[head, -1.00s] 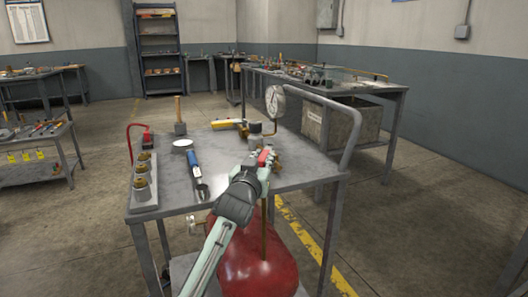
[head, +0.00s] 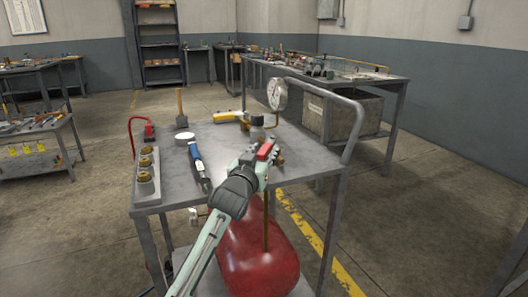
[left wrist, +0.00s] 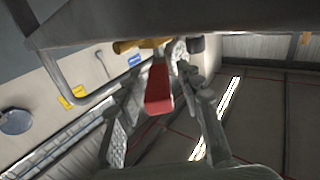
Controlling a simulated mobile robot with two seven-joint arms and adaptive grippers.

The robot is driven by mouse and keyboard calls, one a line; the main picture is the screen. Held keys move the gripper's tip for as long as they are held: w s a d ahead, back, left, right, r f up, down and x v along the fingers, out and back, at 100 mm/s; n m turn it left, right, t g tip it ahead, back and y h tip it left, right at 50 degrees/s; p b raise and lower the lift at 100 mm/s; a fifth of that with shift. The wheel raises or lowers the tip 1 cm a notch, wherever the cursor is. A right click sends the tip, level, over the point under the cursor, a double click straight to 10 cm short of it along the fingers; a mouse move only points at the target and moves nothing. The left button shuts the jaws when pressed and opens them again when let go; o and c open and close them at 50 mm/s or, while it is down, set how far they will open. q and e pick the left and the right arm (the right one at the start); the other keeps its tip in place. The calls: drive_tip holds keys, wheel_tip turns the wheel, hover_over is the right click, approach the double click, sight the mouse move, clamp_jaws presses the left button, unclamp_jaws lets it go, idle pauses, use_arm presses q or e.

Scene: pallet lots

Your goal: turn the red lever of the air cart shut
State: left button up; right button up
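The air cart (head: 228,170) is a grey metal cart with a red tank (head: 258,262) on its lower shelf and a round gauge (head: 277,94) above. Its red lever (head: 265,150) sits by brass fittings at the cart's near right. My left gripper (head: 260,160) reaches it from the near side. In the left wrist view the red lever (left wrist: 158,92) lies between the two fingers of the left gripper (left wrist: 160,95), with gaps seen on both sides, so the gripper looks open around it. Contact is hard to tell. My right gripper is not in view.
On the cart top are a blue-handled tool (head: 197,164), a rack of brass fittings (head: 146,178), a white disc (head: 184,137), a mallet (head: 181,112) and a yellow tool (head: 228,116). A handle rail (head: 352,125) curves up at the right. Floor to the right is clear.

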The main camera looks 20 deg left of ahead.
use_arm(q)
drive_tip(key=shift+s, duration=0.1)
drive_tip(key=s+d, duration=0.1)
drive_tip(key=s, duration=1)
drive_tip(key=shift+s+d, duration=0.3)
drive_tip(key=shift+s, duration=0.05)
drive_tip(key=shift+c, duration=0.6)
